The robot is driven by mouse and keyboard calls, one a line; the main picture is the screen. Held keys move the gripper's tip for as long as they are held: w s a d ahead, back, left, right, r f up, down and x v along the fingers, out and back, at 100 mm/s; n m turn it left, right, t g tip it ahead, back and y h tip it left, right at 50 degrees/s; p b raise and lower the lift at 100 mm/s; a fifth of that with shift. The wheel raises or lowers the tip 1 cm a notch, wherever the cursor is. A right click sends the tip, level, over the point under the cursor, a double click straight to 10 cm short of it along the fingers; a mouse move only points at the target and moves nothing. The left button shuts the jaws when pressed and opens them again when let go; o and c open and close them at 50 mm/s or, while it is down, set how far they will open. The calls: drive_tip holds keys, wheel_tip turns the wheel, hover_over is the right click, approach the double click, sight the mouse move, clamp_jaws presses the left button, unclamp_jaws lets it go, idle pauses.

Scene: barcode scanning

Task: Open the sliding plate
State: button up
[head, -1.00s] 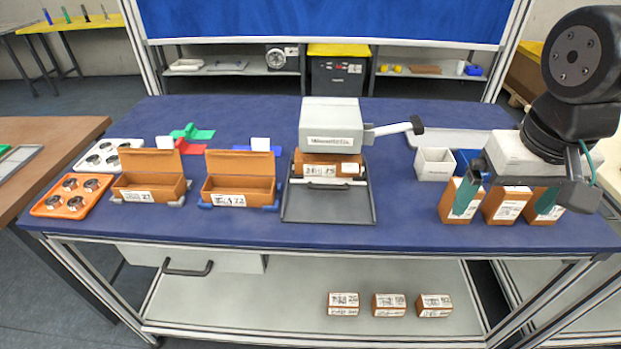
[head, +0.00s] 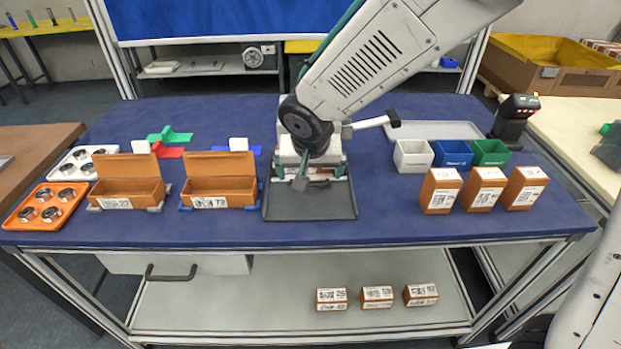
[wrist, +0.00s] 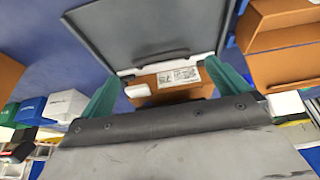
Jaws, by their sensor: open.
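The sliding plate (head: 325,208) is a dark grey flat tray with a raised rim, at the front of the white press in the middle of the table. Its handle bar (wrist: 160,55) shows in the wrist view at the plate's edge on the press side. My gripper (head: 310,172) is over the press end of the plate, pointing down. Its teal fingers stand wide apart, one on each side, with nothing gripped between them. A brown labelled box (wrist: 180,78) lies between the fingers in the wrist view. My arm hides most of the press in the head view.
The press's lever (head: 370,122) sticks out right. Two open brown boxes (head: 219,190) stand left of the plate. Several small bins (head: 413,155) and brown boxes (head: 440,190) stand right. Blue table is bare along the front edge and just right of the plate.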

sight(311, 185)
drive_tip(key=shift+x, duration=2.1)
drive_tip(key=shift+s+d, duration=0.1)
drive_tip(key=c, duration=1.4)
